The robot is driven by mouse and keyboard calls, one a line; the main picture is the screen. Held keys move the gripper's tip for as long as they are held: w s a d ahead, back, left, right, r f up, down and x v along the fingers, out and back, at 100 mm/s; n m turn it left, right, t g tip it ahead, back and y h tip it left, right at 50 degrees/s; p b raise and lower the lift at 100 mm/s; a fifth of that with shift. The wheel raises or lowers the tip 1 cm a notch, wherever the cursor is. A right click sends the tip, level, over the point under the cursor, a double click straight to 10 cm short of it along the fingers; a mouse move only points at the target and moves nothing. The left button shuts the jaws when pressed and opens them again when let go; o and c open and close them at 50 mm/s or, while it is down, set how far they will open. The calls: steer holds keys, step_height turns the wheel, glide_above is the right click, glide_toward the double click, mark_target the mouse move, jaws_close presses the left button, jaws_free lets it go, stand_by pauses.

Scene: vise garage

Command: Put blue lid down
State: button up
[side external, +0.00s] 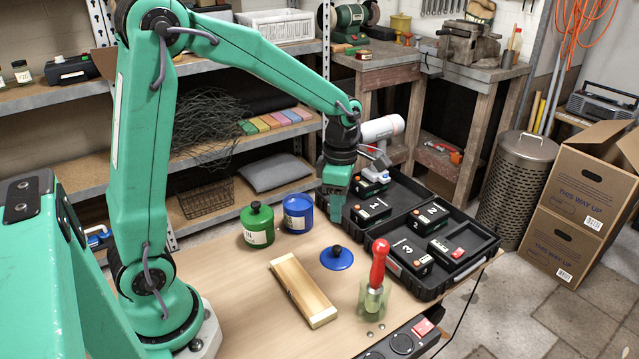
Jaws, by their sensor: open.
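The blue lid (337,258) with a black knob lies flat on the wooden table. The blue jar (298,213) stands behind and to the left of it, with no lid on top. My gripper (336,213) points down above and behind the lid, to the right of the blue jar. It is open and appears empty, apart from the lid. The gap between its fingers is hard to see from this angle.
A green jar (257,225) with its lid on stands left of the blue jar. A wooden block (303,289) and a red-handled tool (378,264) are in front. An open black case (476,262) with numbered boxes is at right. Bare table (225,285) lies at left.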

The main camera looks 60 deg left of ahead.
steer(key=s+r+m+t, duration=0.2)
steer(key=s+m, duration=0.3)
steer(key=m, duration=0.4)
steer(key=s+d+r+m+t, duration=0.1)
steer(key=s+r+m+t, duration=0.1)
steer(key=s+r+m, duration=0.3)
steer(key=s+d+r+m+t, duration=0.1)
steer(key=s+r+m, duration=0.3)
steer(key=m, duration=0.8)
steer(key=shift+s+r+m+t, duration=0.15)
steer(key=shift+s+m+t, duration=0.2)
steer(key=shift+s, duration=0.7)
